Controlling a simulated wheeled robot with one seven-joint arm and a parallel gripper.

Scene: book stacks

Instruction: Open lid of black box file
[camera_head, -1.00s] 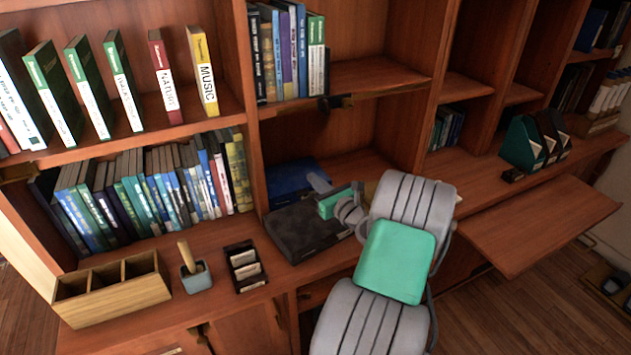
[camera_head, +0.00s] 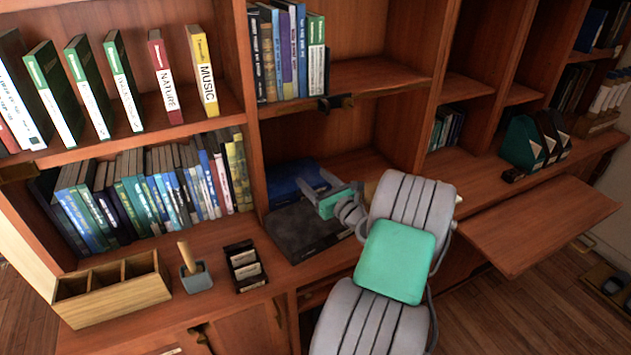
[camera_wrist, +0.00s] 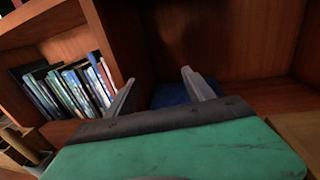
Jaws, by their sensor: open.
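The black box file (camera_head: 300,236) lies flat on the desk surface in the middle bay, in the head view. Its lid looks closed. A blue box file (camera_head: 291,180) lies behind it. My gripper (camera_head: 311,178) is open and empty, with its fingers spread above the back right part of the black box file and pointing toward the back left. My wrist and arm hide the box's right end. In the wrist view, both fingers (camera_wrist: 158,90) stand apart, with the blue box file (camera_wrist: 171,95) between and beyond them. I cannot make out the black box file there.
A card holder (camera_head: 245,265), a small pot (camera_head: 196,279) and a wooden organizer (camera_head: 112,292) stand left of the box. A row of books (camera_head: 150,190) stands in the left bay. A shelf (camera_head: 360,82) with upright books overhangs the middle bay.

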